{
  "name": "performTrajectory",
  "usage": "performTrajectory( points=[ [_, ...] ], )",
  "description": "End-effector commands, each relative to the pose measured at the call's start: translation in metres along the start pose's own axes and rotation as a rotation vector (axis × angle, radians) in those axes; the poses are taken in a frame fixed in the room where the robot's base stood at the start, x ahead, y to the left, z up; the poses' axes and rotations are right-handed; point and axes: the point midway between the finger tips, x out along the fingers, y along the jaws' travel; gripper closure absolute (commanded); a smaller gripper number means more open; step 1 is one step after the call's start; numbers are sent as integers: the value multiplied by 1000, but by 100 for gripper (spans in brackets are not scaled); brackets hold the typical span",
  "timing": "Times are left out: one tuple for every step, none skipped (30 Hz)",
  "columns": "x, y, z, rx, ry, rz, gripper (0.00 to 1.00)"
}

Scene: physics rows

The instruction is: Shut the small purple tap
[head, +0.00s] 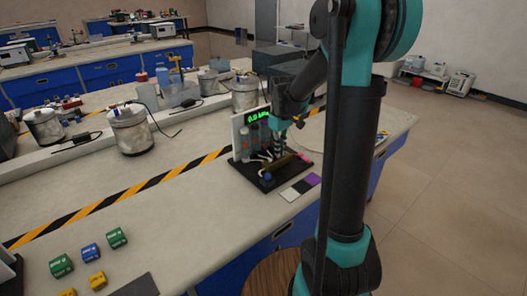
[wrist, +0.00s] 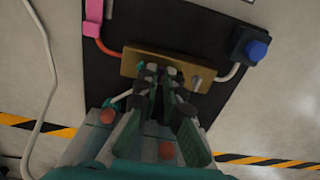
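A brass-coloured bar (wrist: 188,70) with small fittings lies on a black board (wrist: 205,28) in the wrist view. My gripper (wrist: 160,74) is right at the bar, its two fingertips close together with a narrow gap. A small purplish spot (wrist: 152,67) shows at the fingertips and may be the purple tap; the fingers hide most of it. I cannot tell whether they grip it. A silver fitting (wrist: 196,82) stands at the bar's right end. In the head view, my gripper (head: 279,150) is over the board (head: 252,171), and the tap cannot be made out.
A pink part (wrist: 95,18) and a blue knob (wrist: 257,50) flank the bar, with tubes running to it. A panel with a green display (head: 258,116) stands behind. Black, white and purple squares (head: 313,180) lie in front.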

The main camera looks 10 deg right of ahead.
Motion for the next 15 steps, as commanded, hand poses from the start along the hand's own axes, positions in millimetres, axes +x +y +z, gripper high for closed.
performTrajectory(
  points=[
    [0,0,0,-1,0,0,89],
    [0,0,0,-1,0,0,89],
    [0,0,0,-2,0,0,89],
    [0,0,0,-2,0,0,89],
    [0,0,0,-2,0,0,89],
    [0,0,0,-2,0,0,89],
    [0,0,0,-3,0,0,89],
    [0,0,0,-3,0,0,89],
    [-1,0,0,-3,0,0,89],
    [-2,0,0,-3,0,0,89],
    [-4,0,0,-3,0,0,89],
    [-6,0,0,-3,0,0,89],
    [-8,0,0,-3,0,0,89],
    [-11,0,0,-3,0,0,89],
    [-14,0,0,-4,0,0,89]
  ],
)
